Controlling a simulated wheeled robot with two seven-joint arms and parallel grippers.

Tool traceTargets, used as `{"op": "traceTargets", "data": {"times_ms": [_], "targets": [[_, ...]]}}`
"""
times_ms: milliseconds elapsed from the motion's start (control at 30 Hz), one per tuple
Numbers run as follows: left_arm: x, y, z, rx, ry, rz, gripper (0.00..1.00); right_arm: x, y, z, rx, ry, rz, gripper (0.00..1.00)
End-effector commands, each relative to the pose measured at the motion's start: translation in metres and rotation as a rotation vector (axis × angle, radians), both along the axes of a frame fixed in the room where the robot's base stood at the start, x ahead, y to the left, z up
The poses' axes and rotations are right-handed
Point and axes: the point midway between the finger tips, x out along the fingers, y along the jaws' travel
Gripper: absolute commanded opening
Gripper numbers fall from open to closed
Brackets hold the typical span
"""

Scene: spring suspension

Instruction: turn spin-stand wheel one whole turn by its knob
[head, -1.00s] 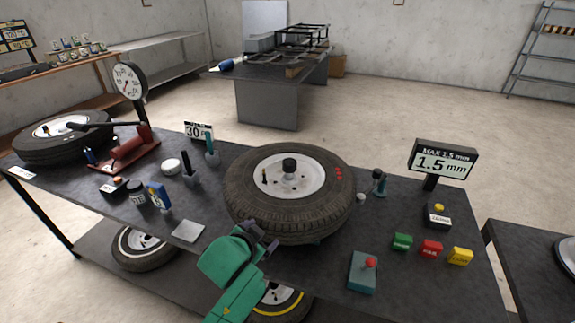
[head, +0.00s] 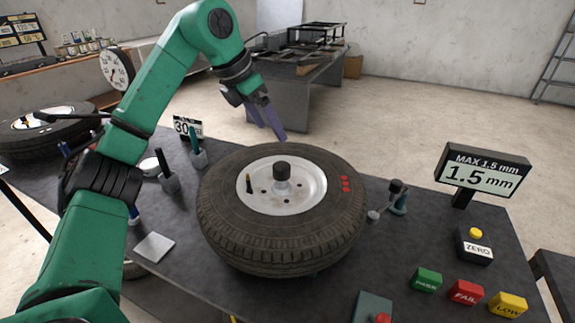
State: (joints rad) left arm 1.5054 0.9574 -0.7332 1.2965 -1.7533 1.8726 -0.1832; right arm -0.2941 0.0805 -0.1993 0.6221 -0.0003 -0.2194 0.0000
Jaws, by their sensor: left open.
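The spin-stand wheel (head: 280,245) lies flat on the dark bench, a black tyre around a white rim with three red dots on its right sidewall. A black knob (head: 282,170) stands at the hub, and a thin dark peg with an orange base (head: 248,183) stands on the rim left of it. My left gripper (head: 268,120) is open and empty, pointing down above the wheel's far edge, apart from the tyre and the knob. My right gripper is out of view.
A gauge sign reading 1.5 mm (head: 482,170) stands right, with a ZERO button box (head: 474,246) and PASS (head: 427,279), FAIL (head: 466,292) and LOW (head: 507,304) buttons. A small dial stand (head: 398,198) sits right of the tyre. A grey pad (head: 154,247) lies left.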

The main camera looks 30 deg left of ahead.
Motion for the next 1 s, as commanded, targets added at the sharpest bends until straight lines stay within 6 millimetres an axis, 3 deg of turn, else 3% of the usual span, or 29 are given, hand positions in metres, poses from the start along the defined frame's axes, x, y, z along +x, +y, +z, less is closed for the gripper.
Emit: {"op": "traceTargets", "data": {"times_ms": [67, 167, 500, 700, 1000], "targets": [[-0.008, 0.017, 0.0, 0.035, 0.034, 0.038, 0.89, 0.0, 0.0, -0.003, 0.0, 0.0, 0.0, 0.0], [-0.007, 0.018, -0.009, 0.043, 0.047, 0.044, 0.89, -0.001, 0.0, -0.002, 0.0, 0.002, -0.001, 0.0], [0.022, 0.002, -0.087, 0.04, 0.047, 0.038, 0.89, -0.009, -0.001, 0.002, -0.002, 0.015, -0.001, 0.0], [0.037, -0.004, -0.122, 0.037, 0.043, 0.038, 0.89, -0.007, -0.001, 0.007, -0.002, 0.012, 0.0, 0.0], [0.04, -0.006, -0.132, 0.038, 0.039, 0.038, 0.89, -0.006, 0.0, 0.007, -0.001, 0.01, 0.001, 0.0]]}}
